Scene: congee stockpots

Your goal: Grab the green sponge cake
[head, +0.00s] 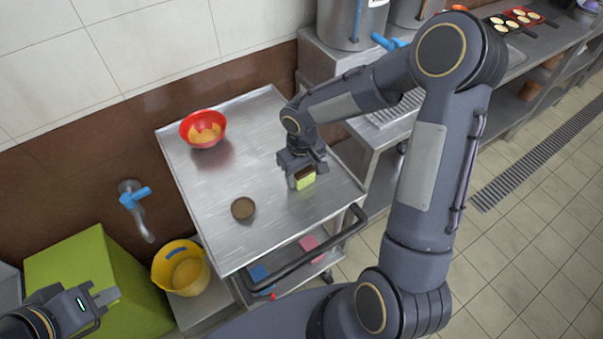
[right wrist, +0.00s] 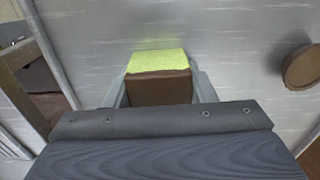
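The green sponge cake (head: 305,178) is a small block with a green face and a brown one, at the right part of the steel cart top. It also shows in the right wrist view (right wrist: 158,62), between the two fingers of my right gripper. My right gripper (head: 300,170) reaches down over the cake, with its fingers against the cake's two sides. The cake is at or very near the cart top; I cannot tell if it touches. My left gripper (head: 106,297) is at the lower left, away from the cart, and its finger gap is not clear.
A red bowl (head: 204,128) with orange contents stands at the cart's back left. A round brown piece (head: 243,208) lies near the cart's front; it also shows in the right wrist view (right wrist: 302,67). A yellow bucket (head: 181,268) and a green box (head: 80,268) are left of the cart.

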